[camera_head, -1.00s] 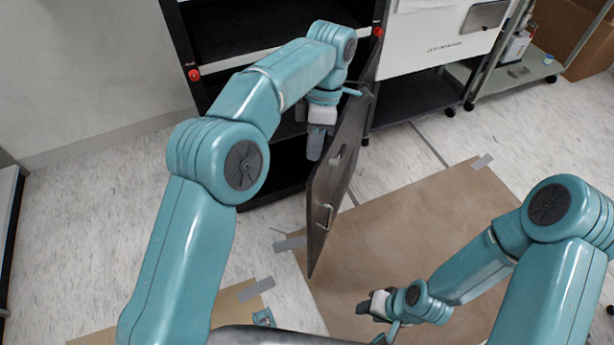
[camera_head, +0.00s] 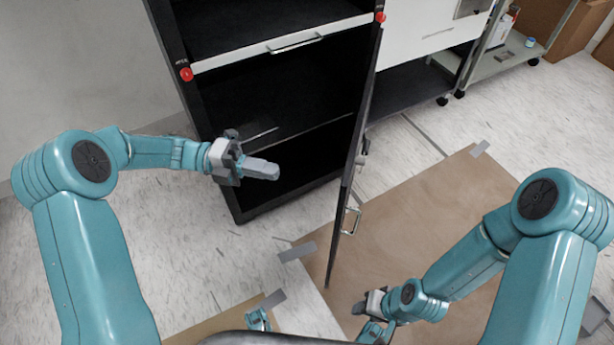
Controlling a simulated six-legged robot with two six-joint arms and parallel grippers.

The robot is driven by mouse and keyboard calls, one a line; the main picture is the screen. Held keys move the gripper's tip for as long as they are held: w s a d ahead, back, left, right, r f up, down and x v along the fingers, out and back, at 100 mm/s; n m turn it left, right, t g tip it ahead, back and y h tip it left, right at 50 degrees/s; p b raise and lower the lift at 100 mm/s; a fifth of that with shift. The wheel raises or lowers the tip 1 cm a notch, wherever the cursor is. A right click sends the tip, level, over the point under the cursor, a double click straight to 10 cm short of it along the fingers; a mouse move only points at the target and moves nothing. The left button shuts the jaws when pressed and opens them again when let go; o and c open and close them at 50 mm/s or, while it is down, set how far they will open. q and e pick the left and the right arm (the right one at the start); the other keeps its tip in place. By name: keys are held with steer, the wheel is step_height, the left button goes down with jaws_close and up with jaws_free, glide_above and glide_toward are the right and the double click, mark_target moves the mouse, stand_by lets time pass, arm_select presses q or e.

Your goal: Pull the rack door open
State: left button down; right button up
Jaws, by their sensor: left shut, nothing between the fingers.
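The rack (camera_head: 283,95) is a black cabinet with shelves, in the upper middle of the head view. Its dark door (camera_head: 352,165) stands swung out from the rack's right side, seen almost edge-on, with a metal handle (camera_head: 350,220) on its right face. The rack's lower opening is exposed. My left gripper (camera_head: 262,169) is shut and empty, in front of the opening and left of the door, apart from it. My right gripper (camera_head: 368,304) is low in the view, right of the door's bottom end; its fingers are too small and partly hidden to judge.
Brown sheet (camera_head: 440,220) taped to the floor lies right of the door. A white cabinet (camera_head: 425,32) and a wheeled shelf (camera_head: 515,55) stand behind at the right. Red knobs (camera_head: 186,74) sit on the rack's front posts. Floor left of the rack is clear.

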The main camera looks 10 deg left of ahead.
arm_select(q)
steer(key=s+d+b, duration=0.1)
steer(key=d+b, duration=0.3)
steer(key=d, duration=0.9)
steer(key=shift+s+d+f, duration=0.2)
steer(key=shift+d, duration=0.15)
